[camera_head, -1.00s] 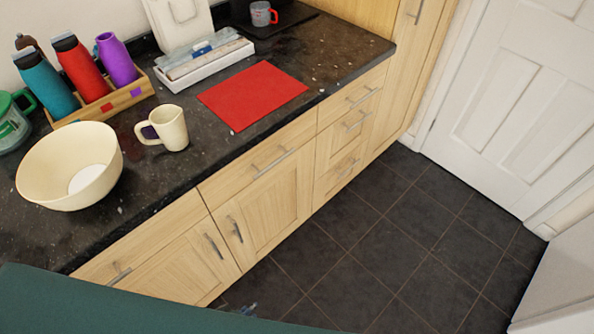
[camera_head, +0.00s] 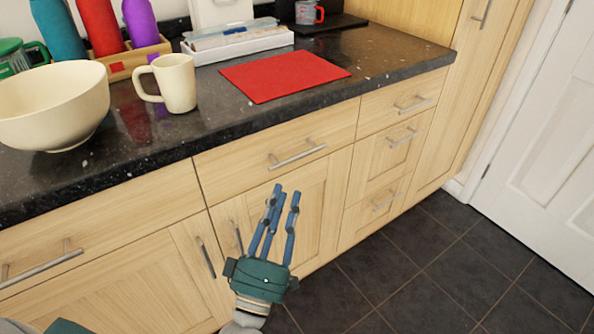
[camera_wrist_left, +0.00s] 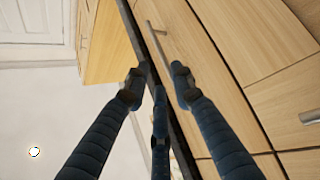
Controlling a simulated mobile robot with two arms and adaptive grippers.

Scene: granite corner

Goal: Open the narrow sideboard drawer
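The narrow drawer (camera_head: 398,102) is the small wooden front just under the worktop, right of the wide drawer (camera_head: 280,140). It looks shut, with a silver bar handle (camera_head: 412,104). My left gripper (camera_head: 284,196) has blue fingers, spread and empty, pointing up towards the cabinet fronts. In the head view its tips show below the wide drawer's handle (camera_head: 298,156), left of the narrow drawer. In the left wrist view the fingers (camera_wrist_left: 158,78) are apart with nothing between them. A bar handle (camera_wrist_left: 158,40) lies beyond them; I cannot tell which drawer it belongs to. My right gripper is not in view.
The dark worktop (camera_head: 215,115) overhangs the fronts and carries a cream bowl (camera_head: 50,105), a mug (camera_head: 177,83) and a red mat (camera_head: 284,75). More drawers (camera_head: 388,155) stand below the narrow one. The dark tiled floor (camera_head: 420,270) is clear. A white door (camera_head: 550,140) is at right.

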